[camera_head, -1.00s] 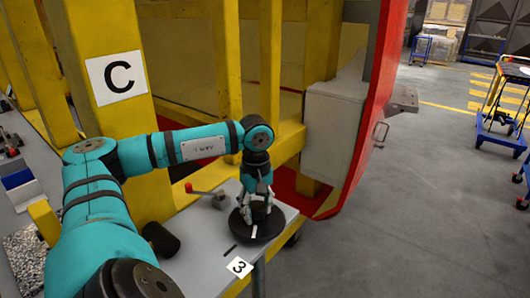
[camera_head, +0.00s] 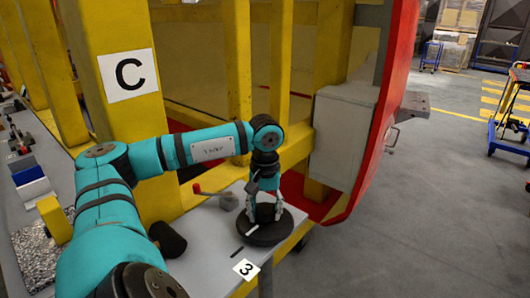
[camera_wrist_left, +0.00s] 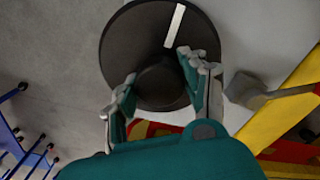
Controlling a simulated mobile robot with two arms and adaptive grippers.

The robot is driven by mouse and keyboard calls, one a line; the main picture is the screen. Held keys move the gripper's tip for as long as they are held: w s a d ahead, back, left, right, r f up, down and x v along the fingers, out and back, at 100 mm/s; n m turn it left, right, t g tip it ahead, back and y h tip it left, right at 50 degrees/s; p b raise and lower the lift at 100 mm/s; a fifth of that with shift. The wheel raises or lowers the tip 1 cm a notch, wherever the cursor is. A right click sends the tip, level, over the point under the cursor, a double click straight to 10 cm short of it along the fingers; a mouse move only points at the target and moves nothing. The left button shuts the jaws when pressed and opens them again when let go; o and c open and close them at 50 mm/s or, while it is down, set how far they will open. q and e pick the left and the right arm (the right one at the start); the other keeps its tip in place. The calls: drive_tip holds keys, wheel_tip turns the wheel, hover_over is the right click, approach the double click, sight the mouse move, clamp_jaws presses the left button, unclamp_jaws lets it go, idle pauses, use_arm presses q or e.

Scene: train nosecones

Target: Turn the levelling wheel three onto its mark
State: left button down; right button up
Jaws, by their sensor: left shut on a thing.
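Levelling wheel three (camera_head: 282,232) is a black disc with a raised hub and a white stripe (camera_head: 252,230). It lies flat on the grey bench by the white "3" label (camera_head: 245,269). A short dark mark (camera_head: 238,252) is on the bench between the wheel and the label. My left gripper (camera_head: 264,218) points down from above and is shut on the hub. In the left wrist view its fingers (camera_wrist_left: 158,88) sit on either side of the hub, and the white stripe (camera_wrist_left: 174,26) runs towards the rim. In the head view the stripe points left, not in line with the dark mark.
A lever with a red knob (camera_head: 197,188) and a black cylinder (camera_head: 168,239) are on the bench left of the wheel. Yellow posts (camera_head: 105,35) and a grey box (camera_head: 344,135) stand behind. The floor at right is open, with a blue trolley (camera_head: 508,135) farther off.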

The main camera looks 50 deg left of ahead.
sight(265, 207)
use_arm(q)
drive_tip(key=shift+r, duration=0.1)
drive_tip(key=c, duration=0.7)
unclamp_jaws()
drive_tip(key=shift+o, duration=0.2)
wheel_tip(265, 207, up, 12)
idle(0.8)
